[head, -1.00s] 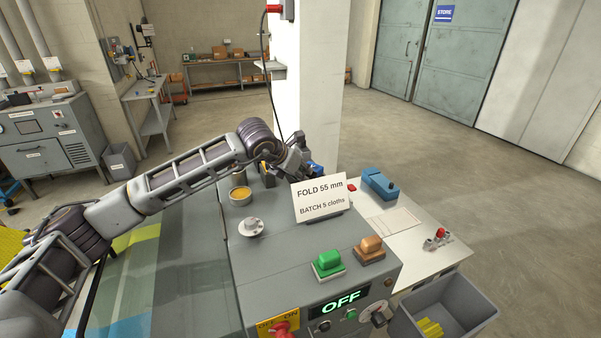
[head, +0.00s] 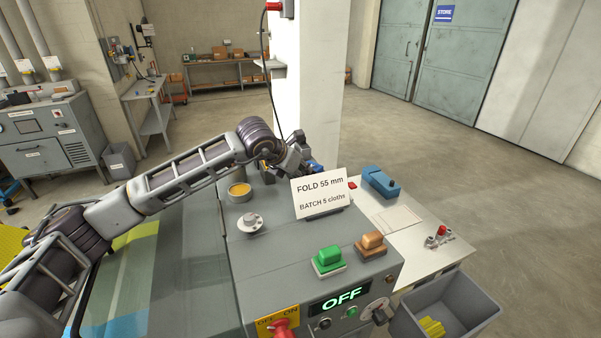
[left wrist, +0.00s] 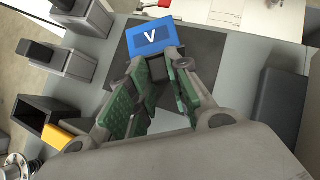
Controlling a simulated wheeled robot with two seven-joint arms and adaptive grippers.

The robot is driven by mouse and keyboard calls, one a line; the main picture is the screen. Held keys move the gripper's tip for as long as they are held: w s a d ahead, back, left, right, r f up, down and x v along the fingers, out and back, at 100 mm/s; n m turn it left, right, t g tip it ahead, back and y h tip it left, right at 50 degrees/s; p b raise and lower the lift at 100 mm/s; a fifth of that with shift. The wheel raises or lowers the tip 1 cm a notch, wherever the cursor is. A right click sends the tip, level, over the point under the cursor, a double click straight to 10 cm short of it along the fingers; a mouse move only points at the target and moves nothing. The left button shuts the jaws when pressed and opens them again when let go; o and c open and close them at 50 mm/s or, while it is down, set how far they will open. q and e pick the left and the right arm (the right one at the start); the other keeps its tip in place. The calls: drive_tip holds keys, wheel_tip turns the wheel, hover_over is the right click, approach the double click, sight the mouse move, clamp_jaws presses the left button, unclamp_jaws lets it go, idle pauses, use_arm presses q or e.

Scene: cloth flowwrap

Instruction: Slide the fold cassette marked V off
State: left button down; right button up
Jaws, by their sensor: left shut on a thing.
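The blue fold cassette marked V (left wrist: 152,38) shows at the top of the left wrist view, over a dark square plate (left wrist: 195,57) on the grey machine top. My left gripper (left wrist: 161,68) is shut on a dark grip part at the cassette's near edge. Whether the cassette rests on the plate or is raised, I cannot tell. In the head view my left gripper (head: 297,158) is behind the white card (head: 320,193), which hides its fingertips and most of the cassette. My right gripper is in neither current view.
A green block (head: 328,258) and an orange block (head: 371,243) sit on the machine's near side, above the lit OFF display (head: 342,299). A blue device (head: 380,184) lies on the white side table (head: 415,240). A grey bin (head: 455,305) stands front right.

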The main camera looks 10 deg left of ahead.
use_arm(q)
drive_tip(key=shift+s+d+f, duration=0.1)
drive_tip(key=shift+d+f, duration=0.05)
drive_tip(key=shift+f, duration=0.15)
drive_tip(key=c, duration=1.3)
unclamp_jaws()
drive_tip(key=shift+f, duration=0.1)
drive_tip(key=shift+o, duration=0.2)
